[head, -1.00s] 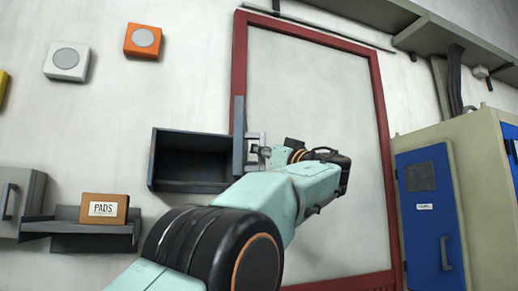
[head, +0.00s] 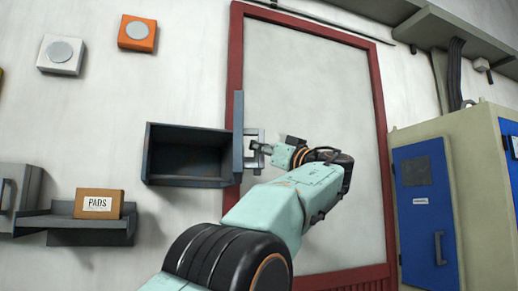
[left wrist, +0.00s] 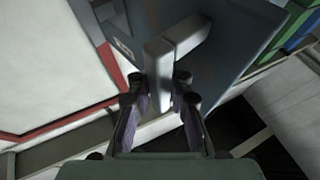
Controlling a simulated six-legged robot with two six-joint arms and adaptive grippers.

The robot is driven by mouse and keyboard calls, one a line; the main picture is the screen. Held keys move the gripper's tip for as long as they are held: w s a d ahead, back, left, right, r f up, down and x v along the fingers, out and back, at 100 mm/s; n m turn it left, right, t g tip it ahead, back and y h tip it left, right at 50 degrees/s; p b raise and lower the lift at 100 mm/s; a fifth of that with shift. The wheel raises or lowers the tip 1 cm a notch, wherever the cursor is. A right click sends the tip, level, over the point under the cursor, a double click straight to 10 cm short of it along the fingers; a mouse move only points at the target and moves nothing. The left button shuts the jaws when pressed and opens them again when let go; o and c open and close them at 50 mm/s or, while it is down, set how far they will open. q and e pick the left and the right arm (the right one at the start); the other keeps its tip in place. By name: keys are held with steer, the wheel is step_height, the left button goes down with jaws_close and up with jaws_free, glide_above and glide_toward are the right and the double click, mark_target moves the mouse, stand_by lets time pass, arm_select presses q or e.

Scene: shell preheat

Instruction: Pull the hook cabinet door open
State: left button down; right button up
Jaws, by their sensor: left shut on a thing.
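The hook cabinet (head: 160,181) is a dark grey open-fronted box on the wall. Its door (head: 238,125) stands swung out at the box's right side, seen nearly edge-on. The door's light grey handle (head: 259,136) is on the side facing right. My left gripper (head: 256,148) is shut on this handle. In the left wrist view the handle (left wrist: 160,70) lies between the fingers (left wrist: 160,92), in front of the blue-grey door panel (left wrist: 225,55). The inside of the cabinet is dark, and no hooks can be made out. My right gripper is not in view.
A red-framed pale panel (head: 310,80) is behind my arm. A beige cabinet with a blue door (head: 425,215) stands at right. A shelf (head: 75,222) with a PADS box (head: 98,204) is at lower left. Orange (head: 137,34) and white (head: 60,55) wall boxes hang above.

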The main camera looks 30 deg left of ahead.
arm_select(q)
steer(key=shift+w+d+f, duration=0.1)
steer(key=shift+d+f, duration=0.05)
steer(key=c, duration=1.8)
jaws_free()
steer(key=o, duration=0.5)
steer(key=shift+s+d+r, duration=0.3)
steer(key=shift+s+d, duration=0.05)
steer(key=shift+d, duration=0.05)
steer(key=shift+s, duration=0.1)
steer(key=shift+w+a, duration=0.25)
steer(key=shift+f, duration=0.15)
steer(key=v, duration=0.7)
steer(key=shift+s+d, duration=0.2)
steer(key=shift+d, duration=0.25)
